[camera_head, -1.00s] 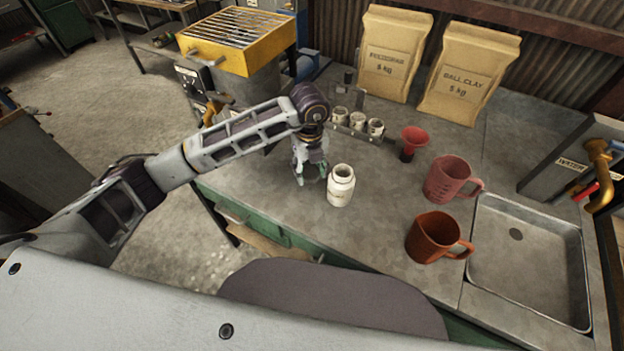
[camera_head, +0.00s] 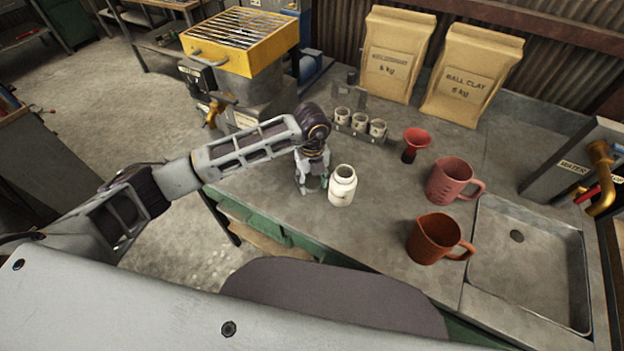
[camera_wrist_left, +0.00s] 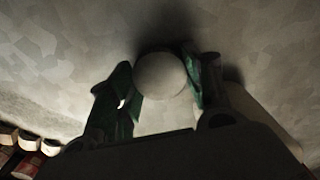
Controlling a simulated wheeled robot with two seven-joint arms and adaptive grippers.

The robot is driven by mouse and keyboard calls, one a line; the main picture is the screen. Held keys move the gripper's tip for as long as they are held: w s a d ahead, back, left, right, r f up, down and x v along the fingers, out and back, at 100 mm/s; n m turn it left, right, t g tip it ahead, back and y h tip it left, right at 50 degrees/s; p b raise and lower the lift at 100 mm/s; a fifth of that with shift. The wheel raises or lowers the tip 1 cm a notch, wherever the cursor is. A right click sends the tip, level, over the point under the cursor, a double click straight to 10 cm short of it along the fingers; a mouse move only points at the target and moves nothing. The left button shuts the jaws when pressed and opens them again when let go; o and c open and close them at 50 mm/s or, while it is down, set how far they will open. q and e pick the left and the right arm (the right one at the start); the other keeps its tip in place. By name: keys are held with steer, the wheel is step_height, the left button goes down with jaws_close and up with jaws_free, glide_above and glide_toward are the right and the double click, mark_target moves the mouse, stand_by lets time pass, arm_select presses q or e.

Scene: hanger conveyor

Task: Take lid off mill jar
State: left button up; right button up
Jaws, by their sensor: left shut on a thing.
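The mill jar (camera_head: 342,187) is a white, upright jar on the bench, and its mouth looks open at the top. My left gripper (camera_head: 312,184) is just left of the jar, low over the bench top and pointing down. In the left wrist view the gripper (camera_wrist_left: 165,82) is shut on a pale round lid (camera_wrist_left: 160,75), held between its green-padded fingers. In the head view the fingers mostly hide the lid. Whether the lid touches the bench is hard to tell. My right gripper is not in view.
A rack of small jars (camera_head: 360,127) and a red funnel (camera_head: 415,142) stand behind. A pink jug (camera_head: 448,180), an orange-brown jug (camera_head: 433,238) and a sink (camera_head: 528,265) are to the right. Bare bench lies between the jar and the jugs.

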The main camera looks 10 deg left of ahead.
mark_target(312, 183)
arm_select(q)
steer(key=shift+f, duration=0.2)
steer(key=o, duration=1.1)
steer(key=shift+r, duration=0.15)
step_height(312, 183, up, 12)
steer(key=shift+r+b, duration=0.1)
steer(key=shift+b, duration=0.55)
steer(key=shift+s, duration=0.1)
stand_by(0.4)
